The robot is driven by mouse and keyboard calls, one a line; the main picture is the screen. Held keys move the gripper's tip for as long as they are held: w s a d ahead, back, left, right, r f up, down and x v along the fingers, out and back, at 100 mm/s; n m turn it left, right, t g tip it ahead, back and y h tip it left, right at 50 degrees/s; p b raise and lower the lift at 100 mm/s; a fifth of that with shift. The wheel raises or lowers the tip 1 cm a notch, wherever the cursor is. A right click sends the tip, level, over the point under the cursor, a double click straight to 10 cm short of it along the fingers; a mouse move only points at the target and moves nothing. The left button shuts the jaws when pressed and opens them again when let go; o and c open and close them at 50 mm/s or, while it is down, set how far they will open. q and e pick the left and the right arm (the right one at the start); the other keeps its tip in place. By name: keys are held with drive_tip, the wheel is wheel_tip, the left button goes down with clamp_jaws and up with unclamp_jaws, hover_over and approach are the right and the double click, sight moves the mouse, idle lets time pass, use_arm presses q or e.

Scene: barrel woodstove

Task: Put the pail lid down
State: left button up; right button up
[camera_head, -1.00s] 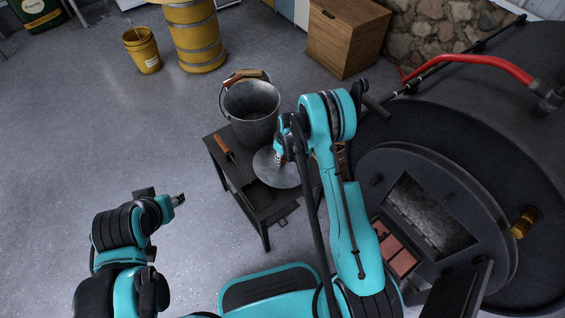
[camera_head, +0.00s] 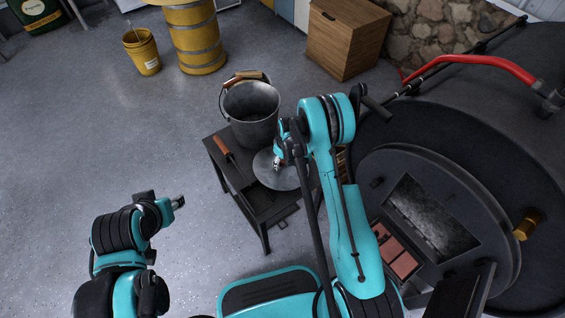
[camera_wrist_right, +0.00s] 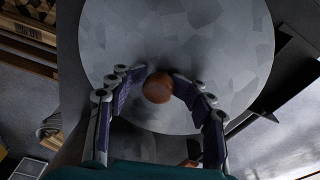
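The pail lid (camera_head: 264,172) is a round grey metal disc with a brown knob (camera_wrist_right: 158,88). It is level at the right part of a small dark table (camera_head: 250,205), beside the pail. I cannot tell whether it touches the tabletop. My right gripper (camera_head: 277,164) is above the lid; in the wrist view its fingers (camera_wrist_right: 160,76) close in on both sides of the knob. The grey metal pail (camera_head: 252,112) stands open on the table's back part. My left gripper (camera_head: 180,202) is empty, away to the left of the table; its finger opening is too small to tell.
A wooden-handled tool (camera_head: 222,146) lies at the table's left edge. The black barrel stove (camera_head: 470,150) stands close on the right with its firebox open. A wooden cabinet (camera_head: 345,40) and a yellow bucket (camera_head: 142,52) are farther back. The floor on the left is clear.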

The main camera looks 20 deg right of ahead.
drive_tip(key=r+p, duration=0.1)
drive_tip(key=r, duration=0.2)
drive_tip(key=r+p, duration=0.1)
drive_tip(key=r, duration=0.2)
drive_tip(key=s+r+p, duration=0.1)
drive_tip(key=r, duration=0.3)
drive_tip(key=shift+d+r+p, duration=0.1)
drive_tip(key=shift+d+p, duration=0.25)
drive_tip(key=s+r+m+t, duration=0.2)
drive_tip(key=s+r, duration=0.3)
drive_tip(key=r, duration=0.7)
drive_tip(key=s+r+m+t, duration=0.1)
drive_tip(key=s+r, duration=0.4)
drive_tip(key=r, duration=0.7)
drive_tip(key=s+r+m+t, duration=0.1)
drive_tip(key=s+r, duration=0.1)
drive_tip(key=s, duration=0.5)
drive_tip(key=s+r+m+t, duration=0.2)
drive_tip(key=s+r, duration=0.1)
drive_tip(key=s, duration=0.4)
drive_tip(key=shift+s+a+h, duration=0.25)
drive_tip(key=shift+s+h, duration=0.1)
drive_tip(key=shift+h, duration=0.05)
